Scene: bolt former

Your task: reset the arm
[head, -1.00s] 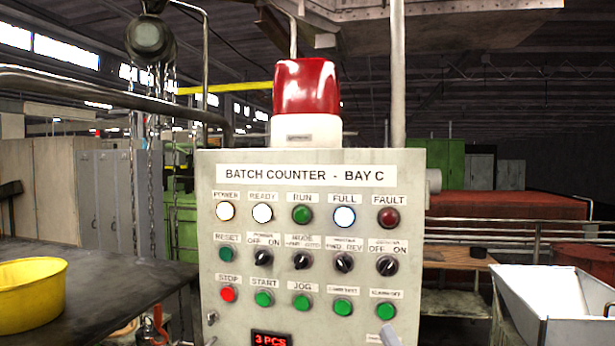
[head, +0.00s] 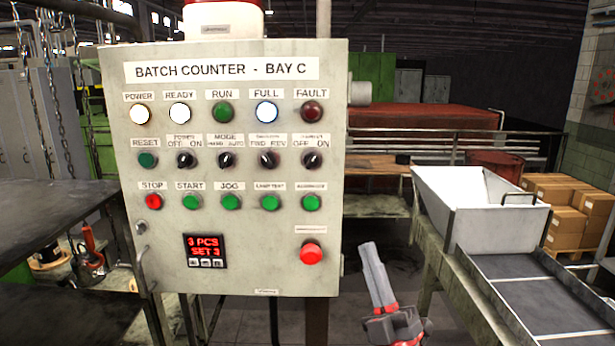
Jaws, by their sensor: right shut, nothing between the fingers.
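My right gripper (head: 376,262) shows at the bottom of the head view, right of the control panel's lower right corner. Its grey fingers point up and are together, with nothing between them. It appears apart from the panel. The grey panel (head: 330,180), labelled "BATCH COUNTER - BAY C", fills the left centre. Its POWER, READY and FULL lamps are lit white. The red display (head: 205,246) reads "3 PCS, SET 3". A red mushroom button (head: 312,252) sits at the panel's lower right. My left gripper is not in view.
A white hopper (head: 470,205) and a dark chute (head: 540,290) on a frame stand at the right. Cardboard boxes (head: 560,205) are stacked behind them. A dark table (head: 50,215) is at the left. Open floor shows between panel and chute frame.

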